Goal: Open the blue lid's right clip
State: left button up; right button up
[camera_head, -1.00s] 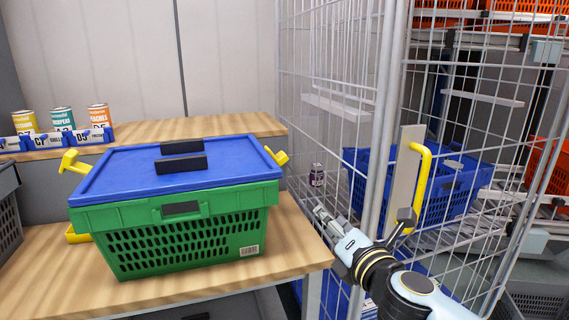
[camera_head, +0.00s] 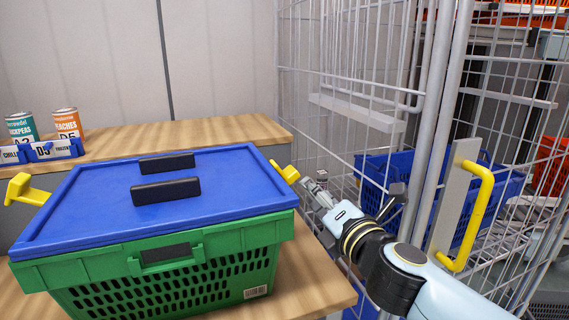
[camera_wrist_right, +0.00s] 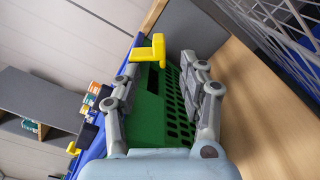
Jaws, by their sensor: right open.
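The blue lid (camera_head: 95,205) covers the green basket (camera_head: 215,270) on the wooden table. Its yellow right clip (camera_head: 286,173) sticks out at the lid's right end, tilted up. My right gripper (camera_head: 308,184) is just right of this clip. In the right wrist view my right gripper (camera_wrist_right: 157,88) is open, and the yellow clip (camera_wrist_right: 149,51) shows ahead between its fingers, nearer the left one. I cannot tell whether a finger touches it. The yellow left clip (camera_head: 25,190) sticks out at the lid's left end. My left gripper is not in view.
A wire cage (camera_head: 345,80) with a yellow handle (camera_head: 475,215) stands close on the right, beside my right arm. Cans (camera_head: 67,123) stand on a wooden shelf (camera_head: 215,133) behind the basket. Bare table (camera_head: 310,275) shows right of the basket.

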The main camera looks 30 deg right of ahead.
aim_at(298, 175)
jog(key=x, duration=0.3)
jog(key=p+x, duration=0.1)
jog(key=x, duration=0.2)
jog(key=shift+r, duration=0.25)
jog(key=x, duration=0.4)
jog(key=shift+f, duration=0.15)
jog(key=shift+w+d, duration=0.2)
jog(key=shift+w, duration=0.4)
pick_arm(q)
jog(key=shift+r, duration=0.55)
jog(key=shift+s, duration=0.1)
pick_arm(e)
jog(key=shift+c, duration=1.1)
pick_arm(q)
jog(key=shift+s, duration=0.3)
pick_arm(e)
grip_shut()
